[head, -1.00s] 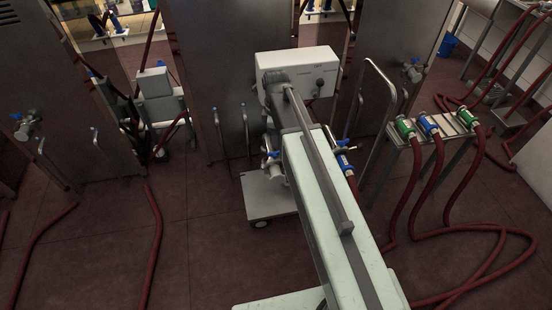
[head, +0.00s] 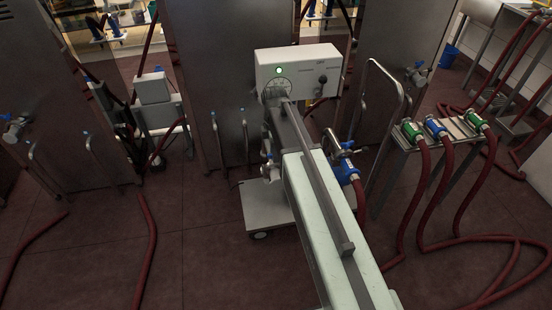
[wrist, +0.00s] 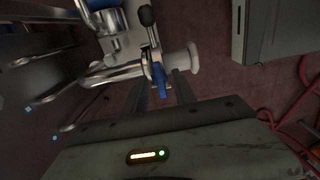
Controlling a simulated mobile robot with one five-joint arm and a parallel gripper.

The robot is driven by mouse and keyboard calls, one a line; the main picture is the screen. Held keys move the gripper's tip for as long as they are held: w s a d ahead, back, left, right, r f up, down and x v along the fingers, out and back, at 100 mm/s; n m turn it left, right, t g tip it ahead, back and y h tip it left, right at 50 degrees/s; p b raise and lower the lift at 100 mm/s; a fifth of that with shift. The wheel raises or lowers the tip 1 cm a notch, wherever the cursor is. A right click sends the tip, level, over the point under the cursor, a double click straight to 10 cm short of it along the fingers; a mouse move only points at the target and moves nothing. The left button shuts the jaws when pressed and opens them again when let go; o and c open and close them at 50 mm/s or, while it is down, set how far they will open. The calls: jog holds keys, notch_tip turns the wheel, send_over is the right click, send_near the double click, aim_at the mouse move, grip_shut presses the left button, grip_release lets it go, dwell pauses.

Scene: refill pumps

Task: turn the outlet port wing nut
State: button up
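The pump is a white box (head: 298,72) with a lit green lamp, standing on a wheeled cart (head: 268,212) in the head view. Silver pipework with blue parts (head: 346,160) shows right of my arm, joined to a red hose. Another silver fitting (head: 267,168) shows left of my arm. In the wrist view, a silver pipe fitting (wrist: 122,45) with a black knob and a small blue piece (wrist: 160,76) lies ahead. The blue piece may be the wing nut; I cannot tell for sure. My gripper (wrist: 162,85) has two dark fingers apart, with the blue piece between or just beyond them.
A metal stand (head: 440,134) with green and blue hose couplings is at the right. Red hoses (head: 425,195) loop across the floor there. Tall steel tanks (head: 215,60) stand behind the pump. The floor at front left (head: 100,265) is mostly clear, with a hose.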

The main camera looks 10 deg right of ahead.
grip_shut()
jog(key=shift+d, duration=0.2)
jog(key=shift+a, duration=0.1)
